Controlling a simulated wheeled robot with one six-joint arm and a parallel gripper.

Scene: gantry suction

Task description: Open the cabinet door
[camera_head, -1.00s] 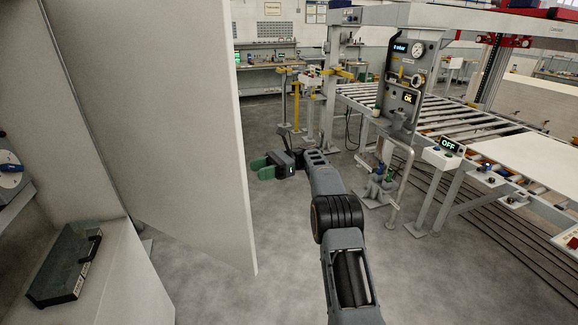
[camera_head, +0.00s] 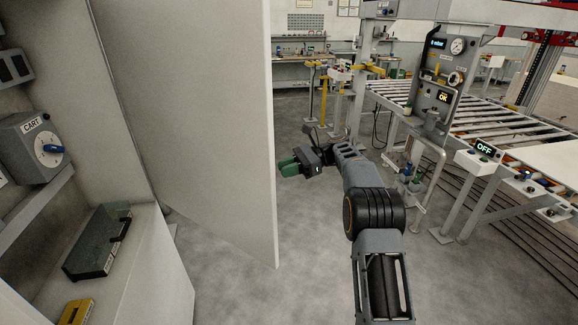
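The cabinet door (camera_head: 195,110) is a large pale grey panel that stands swung out from the cabinet (camera_head: 150,270) on the left. The cabinet's inside shows, with a grey box marked CART (camera_head: 38,148) that has a blue knob. My gripper (camera_head: 286,167), with green fingertips, is just right of the door's free edge and points left toward it. I cannot tell whether the fingertips touch the door. The two green fingers look close together, and nothing shows between them. The door's handle is not visible.
A dark open-topped box (camera_head: 98,243) and a yellow item (camera_head: 76,311) lie on the cabinet's bottom shelf. On the right are a control panel post (camera_head: 437,95), a roller conveyor (camera_head: 490,112) and an OFF display box (camera_head: 484,150). The floor (camera_head: 310,270) in front is clear.

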